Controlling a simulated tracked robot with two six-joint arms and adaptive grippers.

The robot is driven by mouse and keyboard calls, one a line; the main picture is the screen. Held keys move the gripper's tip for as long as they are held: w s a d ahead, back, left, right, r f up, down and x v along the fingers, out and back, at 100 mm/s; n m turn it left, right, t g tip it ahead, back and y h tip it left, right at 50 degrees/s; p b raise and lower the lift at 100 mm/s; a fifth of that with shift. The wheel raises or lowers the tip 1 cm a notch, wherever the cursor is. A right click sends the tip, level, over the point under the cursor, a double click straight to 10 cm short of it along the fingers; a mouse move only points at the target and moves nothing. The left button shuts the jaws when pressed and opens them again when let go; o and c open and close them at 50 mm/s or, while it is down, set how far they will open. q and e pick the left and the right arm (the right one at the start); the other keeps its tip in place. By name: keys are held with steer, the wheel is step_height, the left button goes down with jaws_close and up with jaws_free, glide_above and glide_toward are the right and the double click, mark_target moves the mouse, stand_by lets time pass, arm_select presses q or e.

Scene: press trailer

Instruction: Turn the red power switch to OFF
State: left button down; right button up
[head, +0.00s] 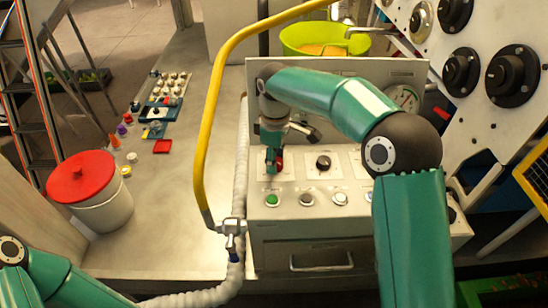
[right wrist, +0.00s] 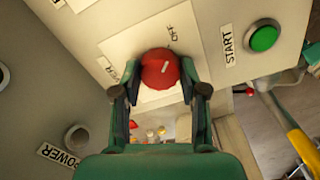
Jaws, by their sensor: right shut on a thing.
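The red power switch (right wrist: 160,68) is a round red knob on a pale plate. An OFF label (right wrist: 180,34) is printed above and right of it in the right wrist view. A small white mark shows on the knob, pointing neither clearly at OFF nor elsewhere that I can tell. My right gripper (right wrist: 160,88) is shut on the knob, one finger on each side. In the head view my right gripper (head: 272,158) reaches down onto the panel and partly hides the red knob (head: 280,160). My left arm shows at lower left; its gripper is out of view.
A black knob (head: 323,162) sits right of the switch. A yellow pipe (head: 212,110) rises at the left. A red-lidded bucket (head: 92,200) stands on the counter.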

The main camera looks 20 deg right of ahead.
steer(key=shift+w+r, duration=0.15)
steer(key=o, duration=0.9)
steer(key=shift+o, duration=1.2)
step_height(320, 180, up, 12)
steer(key=shift+f, duration=0.2)
